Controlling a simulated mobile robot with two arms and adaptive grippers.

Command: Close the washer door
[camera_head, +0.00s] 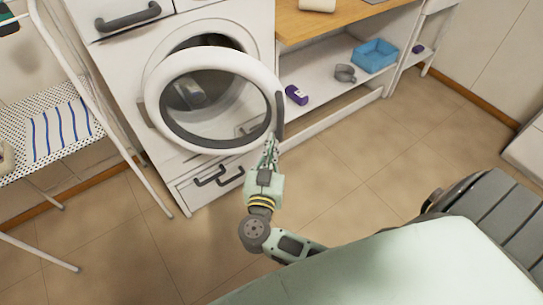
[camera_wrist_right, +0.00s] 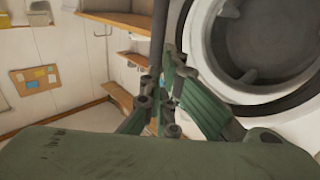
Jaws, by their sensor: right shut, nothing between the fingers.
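The washer (camera_head: 118,80) is a white front-loader at the upper left of the head view. Its round door (camera_head: 151,95) has a white ring and a clear pane, and it stands open, swung out from the drum. A dark handle (camera_head: 280,114) is on the door's right edge. My right gripper (camera_head: 270,142) is shut and empty, just below the lower end of the handle; I cannot tell whether it touches the door. In the right wrist view the fingers (camera_wrist_right: 163,100) show in front of a dark upright bar, with the drum opening at the right. My left gripper is not seen.
A white shelf unit with a wooden top (camera_head: 325,22) stands right of the washer, holding a blue basket (camera_head: 374,55) and a purple item (camera_head: 296,95). A drying rack with a striped cloth (camera_head: 58,130) stands at the left. The tiled floor (camera_head: 380,150) ahead is clear.

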